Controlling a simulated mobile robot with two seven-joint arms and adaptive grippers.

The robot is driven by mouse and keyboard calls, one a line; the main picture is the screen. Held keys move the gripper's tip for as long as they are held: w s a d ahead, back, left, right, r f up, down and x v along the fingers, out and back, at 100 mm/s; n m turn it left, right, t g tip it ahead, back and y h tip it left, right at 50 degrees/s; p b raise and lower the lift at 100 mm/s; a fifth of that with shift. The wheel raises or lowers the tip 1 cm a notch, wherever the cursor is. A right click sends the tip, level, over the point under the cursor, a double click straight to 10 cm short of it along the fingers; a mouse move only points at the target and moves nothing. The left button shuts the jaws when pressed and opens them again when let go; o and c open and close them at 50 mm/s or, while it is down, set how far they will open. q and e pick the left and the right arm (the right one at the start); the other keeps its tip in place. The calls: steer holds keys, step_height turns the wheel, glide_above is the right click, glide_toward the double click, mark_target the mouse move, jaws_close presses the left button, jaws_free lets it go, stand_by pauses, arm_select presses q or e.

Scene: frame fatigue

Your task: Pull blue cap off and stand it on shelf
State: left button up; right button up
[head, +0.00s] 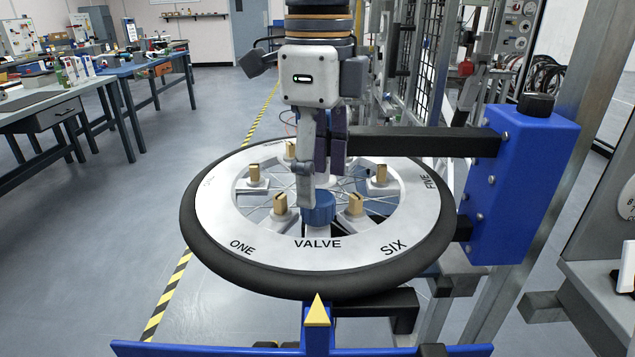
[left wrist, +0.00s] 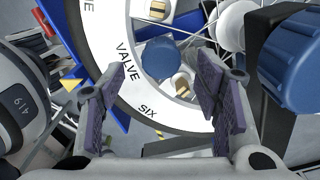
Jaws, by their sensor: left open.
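The blue cap (head: 318,207) sits upright on the wheel's rim beside the word VALVE, at the near side of the wheel (head: 225,215). It also shows in the left wrist view (left wrist: 161,60), between and beyond the fingertips. My left gripper (head: 320,175) points down just above and behind the cap. Its fingers (left wrist: 163,82) are apart with nothing held between them. One finger partly overlaps the cap's upper edge in the head view; I cannot tell whether they touch. My right gripper is out of view. I cannot make out which surface is the shelf.
Several brass-coloured pieces, one of them a brass block (head: 279,205), stand on the wheel around the cap. A blue housing (head: 520,185) with a dark arm stands right of the wheel. A yellow pointer (head: 317,311) rises in front. Workbenches (head: 50,110) stand far left.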

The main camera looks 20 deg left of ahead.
mark_target(318, 196)
arm_select(q)
step_height(318, 196, down, 4)
steer(key=shift+f, duration=0.1)
jaws_close()
steer(key=shift+r, duration=2.05)
steer(key=shift+r, duration=2)
